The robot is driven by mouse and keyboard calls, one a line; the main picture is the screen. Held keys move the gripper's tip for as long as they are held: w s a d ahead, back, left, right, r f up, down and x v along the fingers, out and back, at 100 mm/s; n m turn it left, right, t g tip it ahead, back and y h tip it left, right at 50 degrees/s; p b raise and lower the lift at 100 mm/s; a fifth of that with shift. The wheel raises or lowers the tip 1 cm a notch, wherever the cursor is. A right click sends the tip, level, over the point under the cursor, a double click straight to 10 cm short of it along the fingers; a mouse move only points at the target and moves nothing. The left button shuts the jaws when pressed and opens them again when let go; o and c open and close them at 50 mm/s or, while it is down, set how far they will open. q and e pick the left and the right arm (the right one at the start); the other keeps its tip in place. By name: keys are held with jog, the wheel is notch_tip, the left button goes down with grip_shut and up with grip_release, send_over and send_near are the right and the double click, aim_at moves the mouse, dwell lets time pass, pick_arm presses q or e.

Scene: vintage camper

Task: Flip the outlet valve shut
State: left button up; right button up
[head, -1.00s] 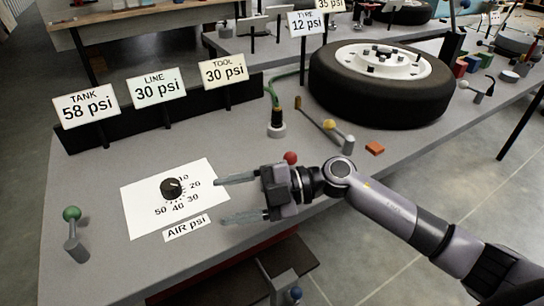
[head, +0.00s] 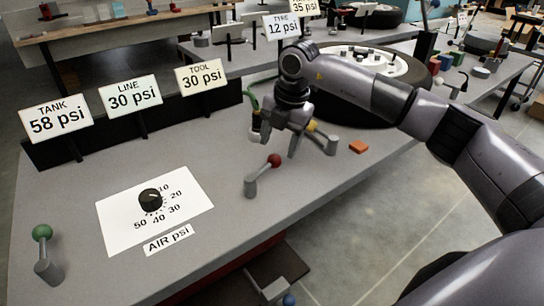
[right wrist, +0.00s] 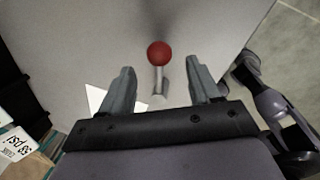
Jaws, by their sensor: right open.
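A lever with a red ball (head: 274,160) stands on the grey bench, its arm leaning to the right from a short grey post. A green-ball lever (head: 43,235) stands at the bench's left front. A yellow-ball lever (head: 312,126) is partly hidden behind my right gripper. No label shows which is the outlet valve. My right gripper (head: 280,142) is open and empty, pointing down just behind the red-ball lever. In the right wrist view the red ball (right wrist: 159,53) shows between and beyond the open fingers, apart from both. My left gripper is not in view.
A dial (head: 150,199) sits on a white card on the bench. Signs for tank (head: 58,120), line and tool stand along the back. A tyre (head: 350,112) lies behind my right arm. An orange block (head: 358,146) lies near the bench edge. Bench space around the dial is clear.

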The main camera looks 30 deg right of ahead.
aim_at(275, 156)
jog(key=f, duration=0.5)
jog(key=shift+w+a, duration=0.3)
jog(key=shift+w, duration=0.1)
grip_shut()
